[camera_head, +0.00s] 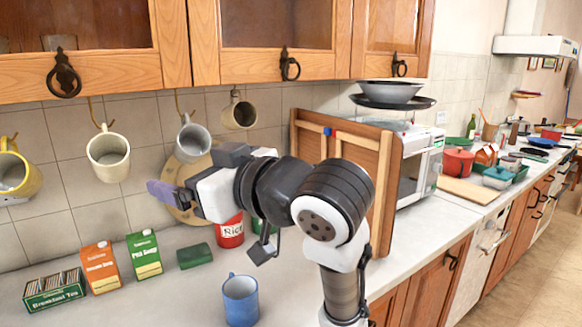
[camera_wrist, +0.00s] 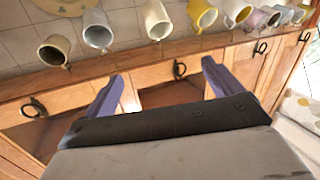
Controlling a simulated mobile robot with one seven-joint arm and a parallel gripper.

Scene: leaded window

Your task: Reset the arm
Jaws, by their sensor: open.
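My gripper (camera_head: 165,191) is at the end of my bent arm, raised above the counter and pointing left in the head view. In the wrist view its two purple fingers (camera_wrist: 160,90) stand wide apart, with nothing between them but the cabinet behind. The gripper is open and empty. The hanging mugs are behind it. A grey mug (camera_head: 193,140) and a cream mug (camera_head: 108,155) hang on hooks close to it, and neither is seen held. My arm partly hides the round wooden board (camera_head: 180,172) and the red rice tin (camera_head: 230,232).
Wooden wall cabinets (camera_head: 270,35) hang above. A wooden panel (camera_head: 345,165) and a microwave (camera_head: 420,160) stand right, close to my arm.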

